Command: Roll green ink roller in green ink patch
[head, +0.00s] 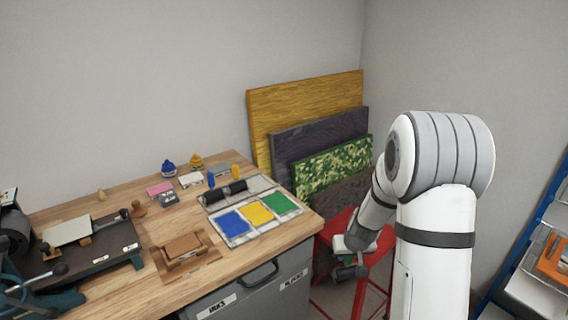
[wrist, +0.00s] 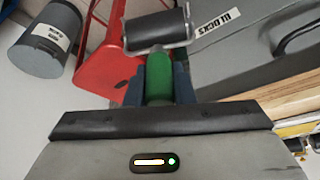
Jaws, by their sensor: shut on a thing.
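My gripper (wrist: 160,84) is shut on the green handle (wrist: 136,68) of the green ink roller, whose dark drum (wrist: 158,40) points away from the wrist. In the head view my gripper (head: 354,252) hangs beside the bench's right end, in front of the red stool, with the dark roller (head: 350,271) below it. The green ink patch (head: 281,204) is the rightmost of three patches on a pale slab (head: 236,240) near the bench's right corner. The gripper is to the right of this patch and apart from it. The patch does not clearly show in the wrist view.
The blue patch (head: 235,223) and yellow patch (head: 259,213) lie left of the green one. Two dark rollers (head: 225,191) rest behind them. A wooden block holder (head: 184,251) and a press (head: 75,255) stand further left. The red stool (head: 341,222) and leaning boards (head: 305,110) flank the bench.

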